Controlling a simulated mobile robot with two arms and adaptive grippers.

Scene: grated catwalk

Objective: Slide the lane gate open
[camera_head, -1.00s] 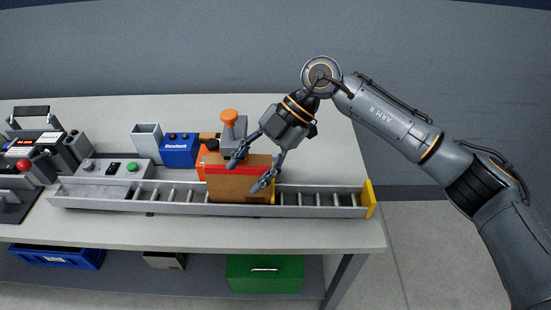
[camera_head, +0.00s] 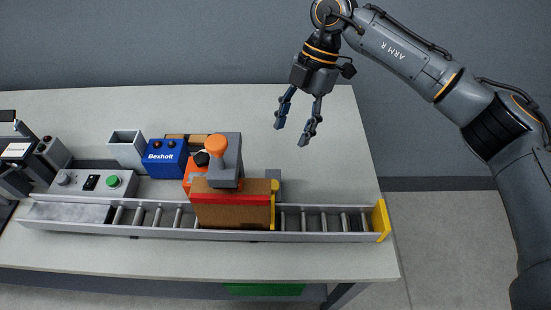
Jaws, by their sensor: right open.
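A roller lane (camera_head: 325,222) runs along the front of the table. A brown carton (camera_head: 232,215) with a red band stands on its rollers. A thin yellow upright plate (camera_head: 274,206), seemingly the lane gate, stands across the lane right against the carton's right side. A small grey block (camera_head: 274,184) is behind it. My right gripper (camera_head: 292,135) is open and empty, above and behind the lane, up and right of the plate, clear of both. Its fingers point down. My left gripper is not in view.
A grey block with an orange knob (camera_head: 215,145) rises behind the carton. A blue Bexholt box (camera_head: 165,158), an open grey bin (camera_head: 127,149) and a button panel (camera_head: 92,184) stand to its left. A yellow end stop (camera_head: 381,220) closes the lane's right end. The table's back right is clear.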

